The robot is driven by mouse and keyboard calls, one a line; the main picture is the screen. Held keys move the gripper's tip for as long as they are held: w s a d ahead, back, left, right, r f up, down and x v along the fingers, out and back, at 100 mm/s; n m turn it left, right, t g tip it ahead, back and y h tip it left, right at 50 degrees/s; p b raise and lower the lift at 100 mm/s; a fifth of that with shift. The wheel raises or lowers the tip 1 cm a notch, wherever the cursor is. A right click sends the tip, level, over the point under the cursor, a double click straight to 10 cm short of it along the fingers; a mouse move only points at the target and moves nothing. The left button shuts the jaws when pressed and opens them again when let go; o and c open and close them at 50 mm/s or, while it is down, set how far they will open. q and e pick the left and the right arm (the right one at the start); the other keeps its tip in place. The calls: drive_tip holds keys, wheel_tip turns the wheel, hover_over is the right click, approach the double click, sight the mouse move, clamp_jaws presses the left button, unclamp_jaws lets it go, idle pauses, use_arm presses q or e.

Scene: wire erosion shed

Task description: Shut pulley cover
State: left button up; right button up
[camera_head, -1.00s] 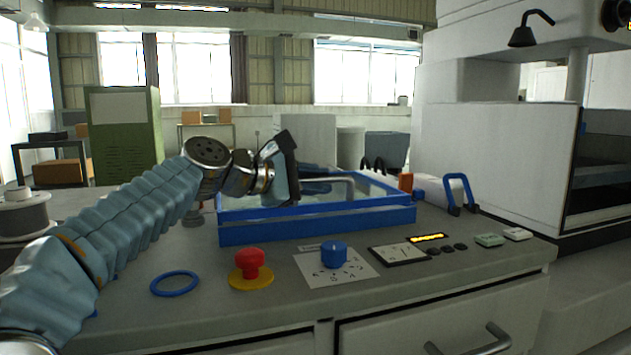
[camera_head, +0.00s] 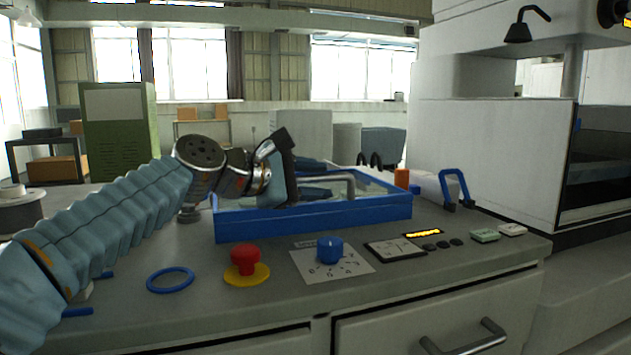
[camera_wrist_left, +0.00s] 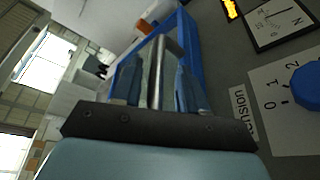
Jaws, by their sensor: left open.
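A low blue frame (camera_head: 310,222) with a pale, glassy inside stands on the bench. I take it to be the pulley cover, but I cannot tell for sure. A grey metal bar handle (camera_head: 347,180) rises from it; the bar (camera_wrist_left: 157,72) also shows in the left wrist view. My left gripper (camera_head: 322,178) is open over the frame, level with the bar. In the left wrist view my left gripper (camera_wrist_left: 156,78) has one finger on each side of the bar; whether they touch it is unclear. My right gripper is out of view.
In front are a red stop button (camera_head: 244,257), a blue dial (camera_head: 330,250), a blue ring (camera_head: 171,280) and a small meter (camera_head: 394,251). An upright blue handle (camera_head: 456,188) and orange piece (camera_head: 402,178) stand right of the frame. A large white machine (camera_head: 490,150) bounds the right.

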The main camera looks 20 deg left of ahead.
use_arm(q)
drive_tip(key=v, duration=1.3)
drive_tip(key=shift+s, duration=0.25)
drive_tip(key=shift+a, duration=0.1)
